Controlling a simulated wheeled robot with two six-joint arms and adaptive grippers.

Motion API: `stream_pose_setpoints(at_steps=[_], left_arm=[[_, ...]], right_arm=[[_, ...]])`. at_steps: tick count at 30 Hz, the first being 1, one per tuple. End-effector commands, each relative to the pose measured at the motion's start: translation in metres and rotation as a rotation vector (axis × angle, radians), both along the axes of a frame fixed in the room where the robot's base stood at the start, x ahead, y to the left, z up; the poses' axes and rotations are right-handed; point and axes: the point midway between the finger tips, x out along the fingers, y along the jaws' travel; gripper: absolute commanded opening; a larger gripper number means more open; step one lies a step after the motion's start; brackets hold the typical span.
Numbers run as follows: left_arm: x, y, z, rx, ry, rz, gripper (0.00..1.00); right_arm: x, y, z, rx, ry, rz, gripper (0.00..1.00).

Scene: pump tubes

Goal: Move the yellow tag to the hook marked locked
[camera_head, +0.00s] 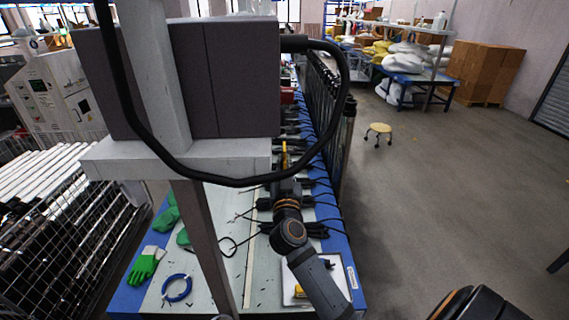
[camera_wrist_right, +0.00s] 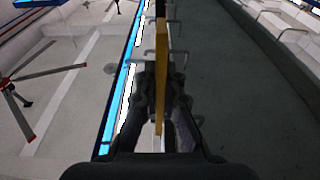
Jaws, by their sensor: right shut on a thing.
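The yellow tag (camera_head: 285,154) stands upright and narrow above the workbench in the head view. It also shows edge-on in the right wrist view (camera_wrist_right: 162,50). My right gripper (camera_head: 286,178) is shut on the yellow tag; in the right wrist view its fingers (camera_wrist_right: 163,100) close around the tag's lower part. Thin wire hooks (camera_wrist_right: 268,14) stick out at the upper right of the right wrist view. No readable "locked" mark shows. My left gripper is not in view.
A grey box-like panel (camera_head: 225,75) and post hang over the bench, with a looping black cable (camera_head: 343,95) near my right arm. The bench holds black cable bundles (camera_head: 292,229), green gloves (camera_head: 145,265), a blue ring (camera_head: 177,288) and a white tray (camera_head: 345,279). The floor to the right is open.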

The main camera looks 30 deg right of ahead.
Motion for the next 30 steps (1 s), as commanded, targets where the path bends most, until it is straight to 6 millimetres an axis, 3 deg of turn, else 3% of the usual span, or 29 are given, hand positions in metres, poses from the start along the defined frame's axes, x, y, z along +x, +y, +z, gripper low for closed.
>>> stream_pose_setpoints(at_steps=[5, 6, 11, 21, 30], left_arm=[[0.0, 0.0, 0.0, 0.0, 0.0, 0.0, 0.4], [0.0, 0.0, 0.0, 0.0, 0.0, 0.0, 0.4], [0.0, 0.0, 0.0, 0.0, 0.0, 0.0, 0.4], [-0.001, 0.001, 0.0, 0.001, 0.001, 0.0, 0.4], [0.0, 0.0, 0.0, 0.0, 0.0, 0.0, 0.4]], right_arm=[[0.0, 0.0, 0.0, 0.0, 0.0, 0.0, 0.0], [0.0, 0.0, 0.0, 0.0, 0.0, 0.0, 0.12], [0.0, 0.0, 0.0, 0.0, 0.0, 0.0, 0.33], [-0.004, 0.002, -0.002, 0.002, 0.001, 0.0, 0.33], [-0.049, 0.029, -0.014, 0.006, 0.003, -0.001, 0.33]])
